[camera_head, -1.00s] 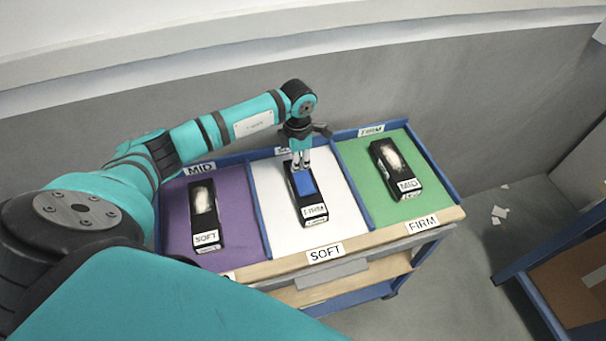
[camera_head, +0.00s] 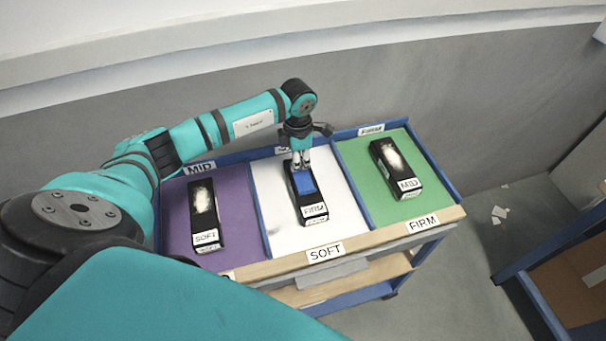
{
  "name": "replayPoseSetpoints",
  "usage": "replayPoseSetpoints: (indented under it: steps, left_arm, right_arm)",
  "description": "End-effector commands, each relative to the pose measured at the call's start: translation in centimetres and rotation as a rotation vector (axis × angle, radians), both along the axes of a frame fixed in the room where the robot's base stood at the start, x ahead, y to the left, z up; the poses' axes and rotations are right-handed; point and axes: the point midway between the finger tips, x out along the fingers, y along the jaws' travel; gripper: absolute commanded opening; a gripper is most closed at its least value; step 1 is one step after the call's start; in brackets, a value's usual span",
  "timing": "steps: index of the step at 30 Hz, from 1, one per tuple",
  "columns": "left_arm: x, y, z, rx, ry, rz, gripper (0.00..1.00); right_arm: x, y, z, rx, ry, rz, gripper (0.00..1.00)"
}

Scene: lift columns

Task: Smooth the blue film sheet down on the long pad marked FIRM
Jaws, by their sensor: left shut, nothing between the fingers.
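The long black pad marked FIRM (camera_head: 313,212) lies in the middle, white section of the cart. The blue film sheet (camera_head: 304,183) lies on the upper part of this pad. My left gripper (camera_head: 300,167) points down at the far end of the pad, at the far edge of the film. Its fingers are shut with nothing between them. I cannot tell whether the fingertips press on the film. My right gripper is not in view.
A pad marked SOFT (camera_head: 205,222) lies on the purple section at left. A pad marked MID (camera_head: 397,170) lies on the green section at right. Blue dividers (camera_head: 262,215) separate the sections.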

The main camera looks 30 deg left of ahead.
Motion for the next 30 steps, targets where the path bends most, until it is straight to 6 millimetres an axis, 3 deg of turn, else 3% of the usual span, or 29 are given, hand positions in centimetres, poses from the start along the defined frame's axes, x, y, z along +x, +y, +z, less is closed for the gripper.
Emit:
replayPoseSetpoints:
  steps: [13,30]
  left_arm:
    - [-0.2,0.0,0.2,0.000,0.005,-0.001,0.00]
    - [-0.1,0.0,5.4,0.001,0.002,0.000,0.00]
  right_arm:
    - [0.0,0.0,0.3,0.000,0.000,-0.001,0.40]
    - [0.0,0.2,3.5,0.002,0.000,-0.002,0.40]
